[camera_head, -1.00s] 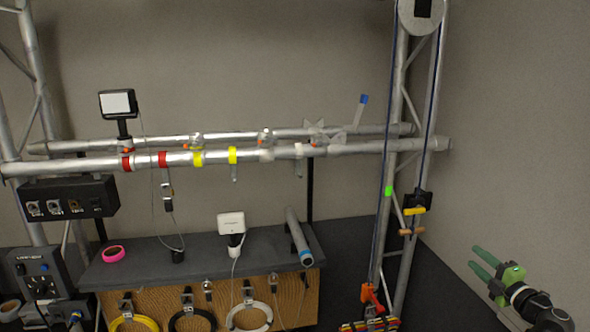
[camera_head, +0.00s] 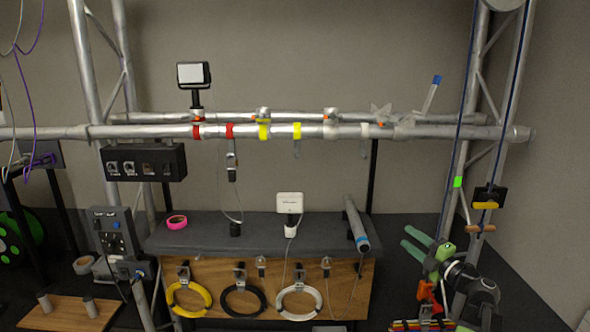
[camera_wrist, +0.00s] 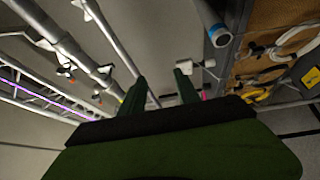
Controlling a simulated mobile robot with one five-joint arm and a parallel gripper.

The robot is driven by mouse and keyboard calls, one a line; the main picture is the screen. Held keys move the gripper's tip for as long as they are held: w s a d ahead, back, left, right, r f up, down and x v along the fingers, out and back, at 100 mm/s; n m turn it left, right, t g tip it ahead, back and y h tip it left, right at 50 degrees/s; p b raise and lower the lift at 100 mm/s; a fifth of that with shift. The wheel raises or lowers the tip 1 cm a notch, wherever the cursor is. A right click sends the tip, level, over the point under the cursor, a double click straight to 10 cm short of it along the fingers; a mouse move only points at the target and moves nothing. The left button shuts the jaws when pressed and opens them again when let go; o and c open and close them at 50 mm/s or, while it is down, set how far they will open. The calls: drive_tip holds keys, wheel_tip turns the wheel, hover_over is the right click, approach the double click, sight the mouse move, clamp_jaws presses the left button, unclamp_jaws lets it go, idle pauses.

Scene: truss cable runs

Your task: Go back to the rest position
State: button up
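My gripper (camera_head: 414,242) is at the lower right in the head view, in front of the right truss upright (camera_head: 462,160). Its two green fingers point up and to the left, with a gap between them. The wrist view also shows the two fingers (camera_wrist: 160,92) apart with nothing between them. My gripper is open and empty, clear of the bench and of the pipes.
Two horizontal truss pipes (camera_head: 340,132) with coloured bands cross above a dark bench (camera_head: 265,228). Yellow, black and white cable coils (camera_head: 297,302) hang on its front. A wooden board (camera_head: 68,312) lies lower left.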

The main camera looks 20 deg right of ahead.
drive_tip(key=w+a+f+m+t+h+b, duration=0.1)
drive_tip(key=w+a+f+m+b, duration=0.15)
drive_tip(key=w+a, duration=0.55)
drive_tip(key=w+a+f+m+t+b, duration=0.1)
drive_tip(key=w+a+m+b, duration=0.15)
drive_tip(key=w+a, duration=0.55)
drive_tip(key=w+a+f+m+g+h+b, duration=0.35)
drive_tip(key=a+f+m+h+b, duration=0.2)
drive_tip(key=a+f+m, duration=0.55)
drive_tip(key=s+a+f+m+g, duration=0.1)
drive_tip(key=s+a+f+g, duration=0.4)
drive_tip(key=f, duration=0.4)
drive_tip(key=s+a+f+m+g, duration=0.2)
drive_tip(key=s+a+f+g, duration=0.25)
drive_tip(key=f, duration=0.45)
drive_tip(key=s+a+f+g+y, duration=0.1)
drive_tip(key=s+a+f+g, duration=0.1)
drive_tip(key=s, duration=0.5)
drive_tip(key=s+a+f+g+y, duration=0.2)
drive_tip(key=s+g, duration=0.3)
drive_tip(key=s, duration=0.3)
drive_tip(key=shift+a+f+m+g, duration=0.3)
drive_tip(key=shift+a+f+m, duration=0.1)
drive_tip(key=shift+f, duration=0.35)
